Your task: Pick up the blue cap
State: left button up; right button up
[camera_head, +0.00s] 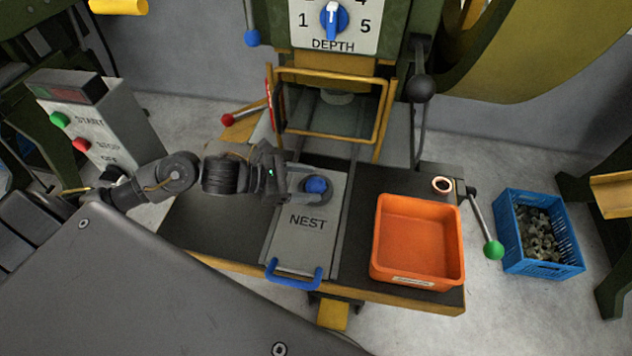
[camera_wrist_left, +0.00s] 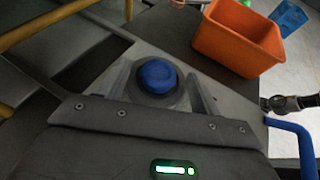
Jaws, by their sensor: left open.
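The blue cap (camera_head: 316,185) sits at the round nest on the grey slide plate (camera_head: 290,248) marked NEST. In the left wrist view the blue cap (camera_wrist_left: 157,76) is round and upright, seated in a dark ring. My left gripper (camera_head: 308,185) is open at the cap, coming in from the left. In the left wrist view its two fingers (camera_wrist_left: 160,88) stand on either side of the cap. I cannot tell whether they touch it.
An orange bin (camera_head: 417,282) stands on the bench to the right, with a copper ring (camera_head: 434,186) behind it. A yellow guard frame (camera_head: 330,137) stands behind the nest. A blue handle (camera_head: 294,280) is at the plate's front. A blue crate (camera_head: 545,268) is on the floor at right.

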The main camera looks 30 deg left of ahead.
pick_arm(q)
jog(key=shift+w+d+f, duration=0.2)
jog(key=shift+w+d, duration=0.1)
pick_arm(e)
jog(key=shift+s+d, duration=0.15)
jog(key=shift+s, duration=0.2)
pick_arm(q)
jog(key=c, duration=1.1)
jog(key=shift+o, duration=0.2)
jog(key=shift+r, duration=0.1)
